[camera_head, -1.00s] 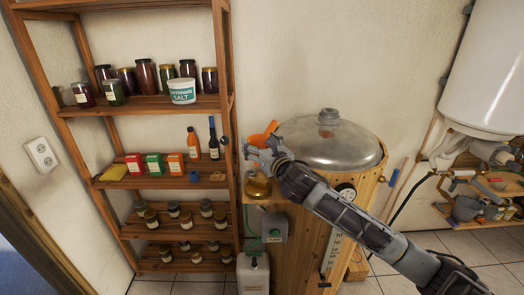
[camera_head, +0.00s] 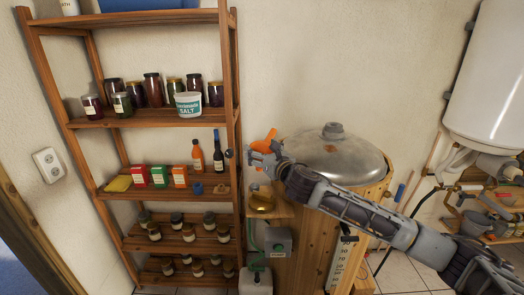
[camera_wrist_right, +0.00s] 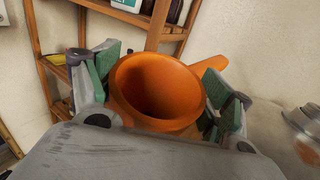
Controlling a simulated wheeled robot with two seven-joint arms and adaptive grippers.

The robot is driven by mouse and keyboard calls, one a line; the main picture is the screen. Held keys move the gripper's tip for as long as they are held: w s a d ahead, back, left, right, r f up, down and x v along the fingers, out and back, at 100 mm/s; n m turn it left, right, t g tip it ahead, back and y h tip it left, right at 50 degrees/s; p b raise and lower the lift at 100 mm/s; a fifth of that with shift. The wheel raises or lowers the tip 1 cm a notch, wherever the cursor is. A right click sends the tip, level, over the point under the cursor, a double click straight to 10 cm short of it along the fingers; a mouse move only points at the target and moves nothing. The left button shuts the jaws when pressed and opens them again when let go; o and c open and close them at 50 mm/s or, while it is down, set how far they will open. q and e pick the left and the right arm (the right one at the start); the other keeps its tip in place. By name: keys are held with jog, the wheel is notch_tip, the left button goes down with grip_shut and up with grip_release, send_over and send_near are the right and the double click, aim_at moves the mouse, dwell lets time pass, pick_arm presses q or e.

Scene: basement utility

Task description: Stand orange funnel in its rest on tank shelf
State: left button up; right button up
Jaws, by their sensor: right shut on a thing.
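My right gripper (camera_head: 264,160) is shut on the orange funnel (camera_head: 265,142), in front of the wall between the rack and the tank. The wood-clad tank (camera_head: 310,235) has a domed metal lid (camera_head: 335,158). A small wooden tank shelf (camera_head: 284,212) sticks out at its left, below the gripper, with an amber glass vessel (camera_head: 262,201) on it. I cannot make out the funnel's rest. My left gripper is not in view.
A wooden rack (camera_head: 228,130) with jars, boxes and bottles stands close left of the gripper. A grey control box (camera_head: 278,243) sits below the tank shelf. A white boiler (camera_head: 490,80) hangs at the right. The wall above the lid is clear.

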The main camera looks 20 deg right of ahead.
jog(key=f, duration=0.1)
jog(key=w+f, duration=0.1)
jog(key=f, duration=0.1)
jog(key=shift+w+d+f, duration=0.1)
jog(key=shift+w+d, duration=0.05)
jog(key=shift+d, duration=0.15)
notch_tip(320, 180, down, 9)
jog(key=w, duration=0.1)
jog(key=shift+w+d+y, duration=0.25)
jog(key=shift+d+y, duration=0.05)
jog(key=shift+d, duration=0.15)
